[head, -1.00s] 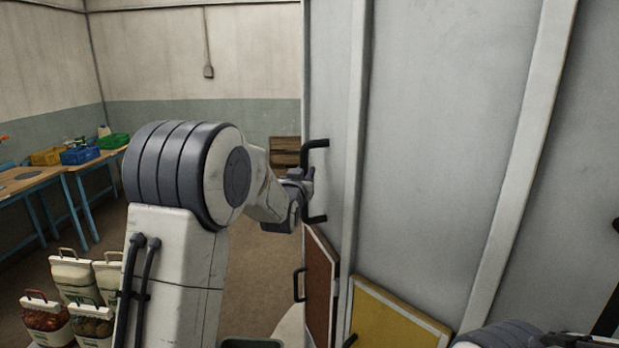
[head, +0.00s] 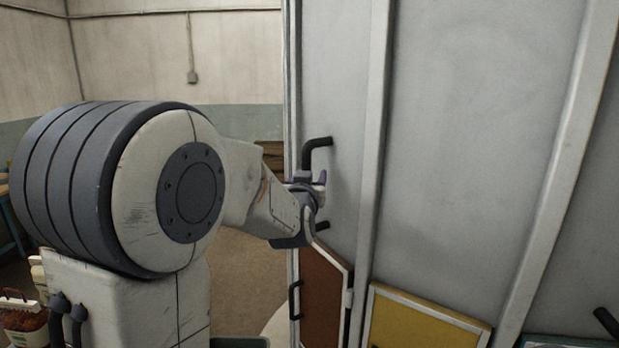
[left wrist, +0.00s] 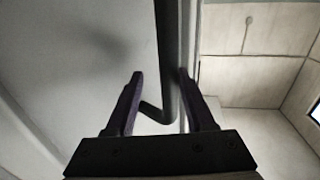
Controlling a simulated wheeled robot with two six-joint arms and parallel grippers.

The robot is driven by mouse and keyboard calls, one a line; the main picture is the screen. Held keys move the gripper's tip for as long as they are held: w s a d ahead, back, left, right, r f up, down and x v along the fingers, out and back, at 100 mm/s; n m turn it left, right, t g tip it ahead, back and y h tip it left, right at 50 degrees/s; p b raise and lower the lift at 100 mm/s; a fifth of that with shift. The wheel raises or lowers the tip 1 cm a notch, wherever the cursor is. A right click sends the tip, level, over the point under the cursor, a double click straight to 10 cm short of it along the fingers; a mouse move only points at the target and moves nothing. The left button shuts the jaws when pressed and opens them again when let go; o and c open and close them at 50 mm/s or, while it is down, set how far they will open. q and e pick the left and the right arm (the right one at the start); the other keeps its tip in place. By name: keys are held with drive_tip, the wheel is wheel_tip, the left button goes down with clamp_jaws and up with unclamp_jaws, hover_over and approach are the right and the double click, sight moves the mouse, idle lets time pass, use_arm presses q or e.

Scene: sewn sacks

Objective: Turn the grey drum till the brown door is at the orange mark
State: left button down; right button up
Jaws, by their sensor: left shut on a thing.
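The grey drum (head: 460,130) fills the right half of the head view, with pale upright ribs. A black bar handle (head: 317,146) stands at its left side. My left gripper (head: 318,189) is shut on this handle; in the left wrist view the handle (left wrist: 167,50) runs between the two fingers (left wrist: 160,77). The brown door (head: 322,300) is low on the drum, below my left gripper, with its own black handle (head: 294,300). A yellow door (head: 425,325) is to its right, cut by the bottom edge. I see no orange mark. My right gripper is out of view.
Sacks with a handle (head: 22,310) stand at the lower left, partly behind my left arm. Another black handle (head: 607,322) shows at the right edge. Brown floor (head: 235,290) is open between my arm and the drum.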

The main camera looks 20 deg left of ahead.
use_arm(q)
drive_tip(key=d, duration=0.2)
drive_tip(key=shift+w+d+r+m+h, duration=0.1)
drive_tip(key=shift+d+m+h, duration=0.25)
drive_tip(key=shift+m+h, duration=0.05)
drive_tip(key=c, duration=0.7)
unclamp_jaws()
drive_tip(key=shift+w+d, duration=0.15)
drive_tip(key=shift+w, duration=0.05)
drive_tip(key=shift+c, duration=0.2)
drive_tip(key=shift+o, duration=0.3)
drive_tip(key=shift+s, duration=0.1)
drive_tip(key=b+v, duration=0.2)
drive_tip(key=v, duration=0.8)
drive_tip(key=shift+s+a+f, duration=0.2)
drive_tip(key=shift+a+f, duration=0.1)
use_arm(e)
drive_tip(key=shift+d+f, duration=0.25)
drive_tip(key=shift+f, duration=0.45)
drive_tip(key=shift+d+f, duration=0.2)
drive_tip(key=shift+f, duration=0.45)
